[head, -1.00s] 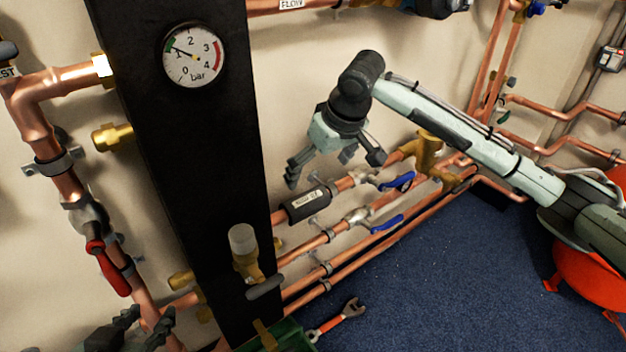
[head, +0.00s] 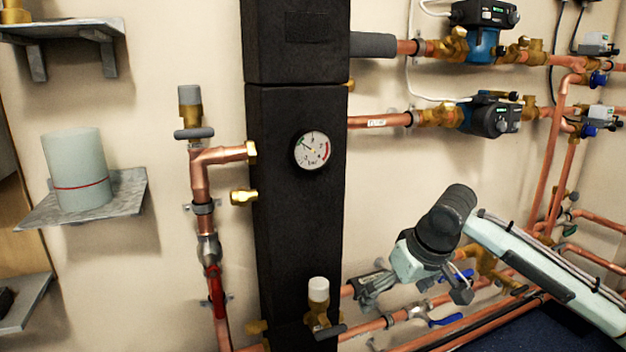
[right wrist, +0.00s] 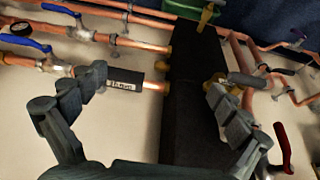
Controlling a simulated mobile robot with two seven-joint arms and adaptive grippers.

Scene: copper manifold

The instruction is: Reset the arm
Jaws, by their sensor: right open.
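My right arm comes in from the right in the head view. Its gripper (head: 415,290) is open and empty, in front of the lower copper pipes, to the right of the black column (head: 296,230). In the right wrist view its two dark fingers (right wrist: 155,85) are spread wide. The black column (right wrist: 188,120) and a labelled dark pipe sleeve (right wrist: 123,80) show between them, with nothing held. My left gripper is out of view.
A pressure gauge (head: 312,150) is on the column. A red-handled valve (head: 215,290) stands left of it, and a blue-handled valve (head: 445,321) is below my gripper. Pumps (head: 490,115) are at upper right. A shelf (head: 120,195) holds a pale cylinder (head: 77,165).

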